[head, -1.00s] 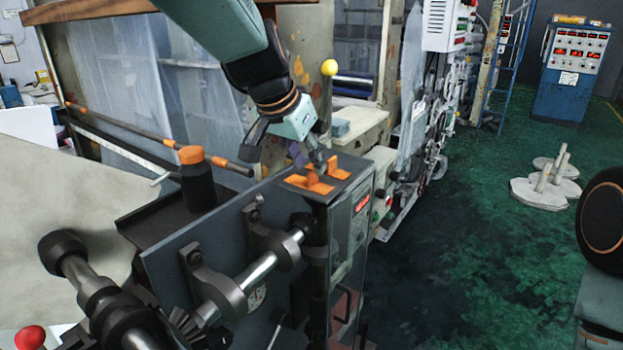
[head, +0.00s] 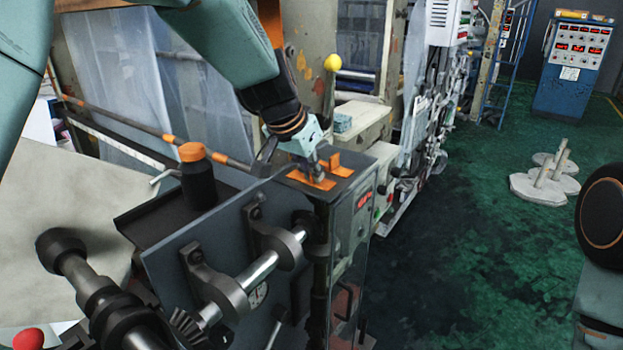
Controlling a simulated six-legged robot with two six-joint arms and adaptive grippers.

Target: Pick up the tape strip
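Orange tape (head: 304,179) lies on the dark top of a narrow grey machine cabinet near the middle of the head view. One orange piece (head: 335,160) stands up beside the flat part. My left gripper (head: 318,174) points down at the orange tape from above, its fingertips at or just over it. A dark finger part shows to its left. The fingers are small and partly hidden, so I cannot tell whether they are open or shut on the tape. My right gripper is out of view; only part of my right arm shows at the right edge.
A dark bottle with an orange cap (head: 196,175) stands on a ledge left of the cabinet. A shaft with black collars (head: 255,272) runs in front. Green floor (head: 470,250) lies open to the right.

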